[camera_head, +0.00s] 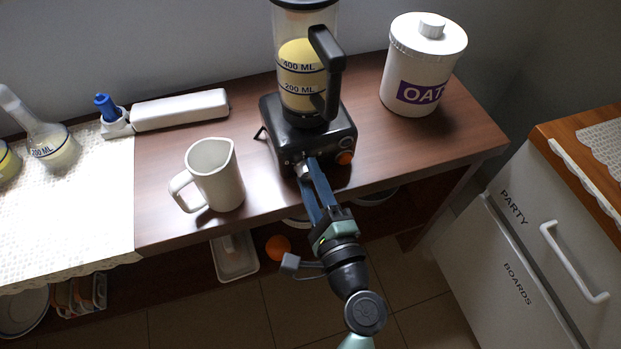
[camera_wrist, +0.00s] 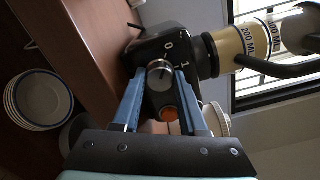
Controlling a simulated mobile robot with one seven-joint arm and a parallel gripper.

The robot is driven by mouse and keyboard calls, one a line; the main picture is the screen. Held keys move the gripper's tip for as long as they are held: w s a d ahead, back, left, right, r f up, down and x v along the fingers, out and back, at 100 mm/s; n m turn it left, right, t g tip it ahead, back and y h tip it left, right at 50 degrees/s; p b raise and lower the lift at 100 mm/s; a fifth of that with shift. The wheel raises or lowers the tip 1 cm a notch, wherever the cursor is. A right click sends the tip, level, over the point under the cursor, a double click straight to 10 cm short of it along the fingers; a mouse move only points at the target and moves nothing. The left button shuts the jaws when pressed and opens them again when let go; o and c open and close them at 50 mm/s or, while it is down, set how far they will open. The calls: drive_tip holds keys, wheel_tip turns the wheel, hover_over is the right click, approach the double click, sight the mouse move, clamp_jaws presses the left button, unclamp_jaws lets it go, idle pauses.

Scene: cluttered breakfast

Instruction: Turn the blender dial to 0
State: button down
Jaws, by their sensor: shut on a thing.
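The blender (camera_head: 270,128) stands on the wooden counter, with a black base and a clear jar (camera_head: 303,75) holding yellow contents. My gripper (camera_head: 307,168) reaches its front face from the counter's front side. In the wrist view the blender's silver dial (camera_wrist: 160,70) sits between the blue fingertips of my gripper (camera_wrist: 162,80), which are shut on it. The marks 0 (camera_wrist: 170,46) and 1 (camera_wrist: 182,66) show beside the dial. I cannot tell which mark it points to. An orange button (camera_head: 344,158) is right of the dial in the head view.
A cream jug (camera_head: 218,178) stands left of the blender, and a white oats canister (camera_head: 412,75) stands to the right. A power strip (camera_head: 180,109) with a blue plug (camera_head: 107,106) lies at the back left. Plates (camera_wrist: 38,98) are on the shelf below.

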drive_tip(key=shift+c, duration=2.2)
unclamp_jaws()
drive_tip(key=v, duration=1.3)
